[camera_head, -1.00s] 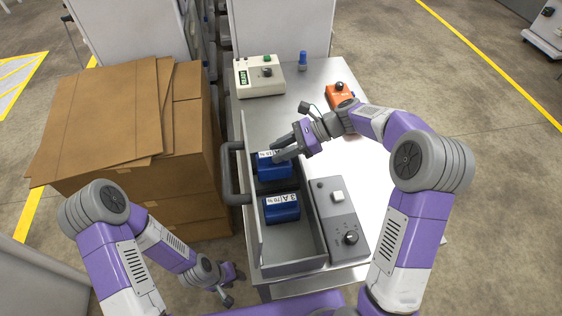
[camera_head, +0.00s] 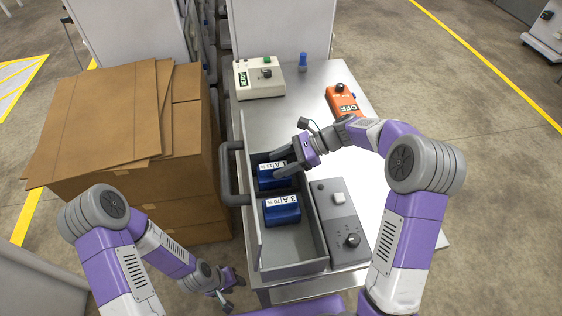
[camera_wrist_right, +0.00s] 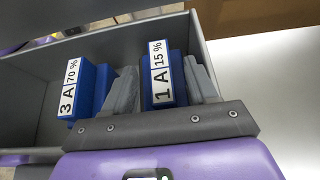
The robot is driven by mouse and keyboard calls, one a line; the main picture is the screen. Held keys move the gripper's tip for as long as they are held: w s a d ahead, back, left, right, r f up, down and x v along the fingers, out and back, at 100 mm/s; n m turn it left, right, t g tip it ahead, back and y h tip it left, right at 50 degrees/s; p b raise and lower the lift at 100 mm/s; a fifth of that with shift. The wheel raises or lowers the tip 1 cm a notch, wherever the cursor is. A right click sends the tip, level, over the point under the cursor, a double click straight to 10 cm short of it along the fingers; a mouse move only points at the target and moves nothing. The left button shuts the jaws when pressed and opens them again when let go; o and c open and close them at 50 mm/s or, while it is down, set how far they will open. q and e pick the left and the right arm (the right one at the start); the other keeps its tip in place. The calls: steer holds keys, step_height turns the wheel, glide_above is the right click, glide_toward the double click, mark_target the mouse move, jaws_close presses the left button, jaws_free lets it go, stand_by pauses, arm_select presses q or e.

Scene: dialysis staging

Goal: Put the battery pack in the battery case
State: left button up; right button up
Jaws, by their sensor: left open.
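A blue battery pack labelled "1 A 15 %" (camera_head: 270,182) sits inside the open grey battery case (camera_head: 290,258), towards its far end. A second blue pack labelled "3 A 70 %" (camera_head: 283,215) sits nearer in the same case. My right gripper (camera_head: 284,166) reaches down into the case at the 1 A pack. In the right wrist view its fingers (camera_wrist_right: 160,95) stand on both sides of the 1 A pack (camera_wrist_right: 162,75), with a gap at the left finger, so it looks open. My left gripper (camera_head: 230,291) is open and empty, low beside the table.
A grey control box (camera_head: 341,222) with a knob stands right of the case. A beige device (camera_head: 259,77), a blue cylinder (camera_head: 303,62) and an orange "OFF" device (camera_head: 344,101) stand farther back on the metal table. Cardboard boxes (camera_head: 110,130) stand to the left.

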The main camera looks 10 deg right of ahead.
steer(key=shift+r, duration=0.2)
steer(key=p+v, duration=0.3)
steer(key=v, duration=0.9)
steer(key=shift+f, duration=0.1)
